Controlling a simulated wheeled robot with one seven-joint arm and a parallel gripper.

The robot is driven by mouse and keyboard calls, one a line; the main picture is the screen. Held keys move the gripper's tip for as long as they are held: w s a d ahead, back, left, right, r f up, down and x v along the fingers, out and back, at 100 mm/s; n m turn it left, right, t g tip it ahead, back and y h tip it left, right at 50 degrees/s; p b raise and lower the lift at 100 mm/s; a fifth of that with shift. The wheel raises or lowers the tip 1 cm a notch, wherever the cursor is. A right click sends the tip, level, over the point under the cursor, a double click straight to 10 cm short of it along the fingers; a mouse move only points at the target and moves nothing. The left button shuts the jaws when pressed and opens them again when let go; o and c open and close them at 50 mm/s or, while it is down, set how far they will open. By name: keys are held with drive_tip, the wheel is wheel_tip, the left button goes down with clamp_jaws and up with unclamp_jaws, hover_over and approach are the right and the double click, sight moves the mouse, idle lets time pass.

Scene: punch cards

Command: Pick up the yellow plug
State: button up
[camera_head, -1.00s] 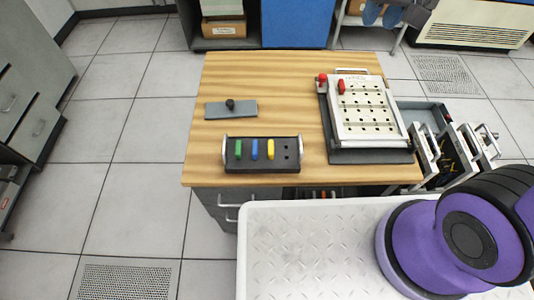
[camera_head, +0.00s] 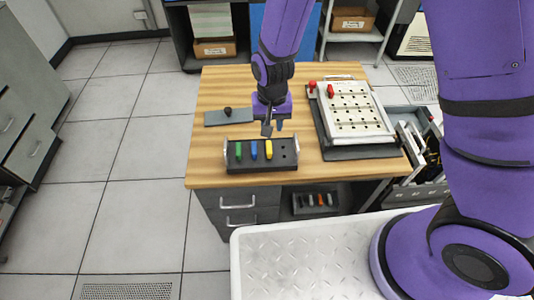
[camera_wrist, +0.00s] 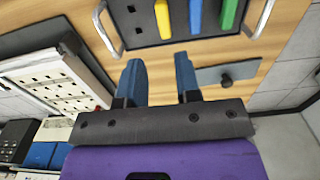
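The yellow plug (camera_head: 268,149) stands in a black holder (camera_head: 233,163) on the wooden table, to the right of a blue plug (camera_head: 253,150) and a green plug (camera_head: 239,150). My gripper (camera_head: 272,130) hangs above the table just behind the holder, apart from the plug. In the wrist view the two fingers (camera_wrist: 158,75) are spread with nothing between them. The yellow plug (camera_wrist: 163,18) shows ahead of the fingers, with the blue plug (camera_wrist: 196,14) and green plug (camera_wrist: 228,12) to its right.
A grey plate with a black knob (camera_head: 228,112) lies at the left. The holder has a metal handle (camera_wrist: 108,30) at each end.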

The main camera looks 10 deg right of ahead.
sight(269, 147)
wheel_tip(269, 147, down, 6)
drive_tip(key=shift+s+a+r, duration=0.1)
drive_tip(key=shift+a+r, duration=0.05)
drive_tip(key=shift+w+a+f, duration=0.1)
drive_tip(key=shift+w+f, duration=0.05)
drive_tip(key=shift+f, duration=1.25)
drive_tip(key=shift+w+a+f, duration=0.1)
drive_tip(key=shift+f, duration=1.25)
drive_tip(key=shift+c, duration=0.2)
clamp_jaws()
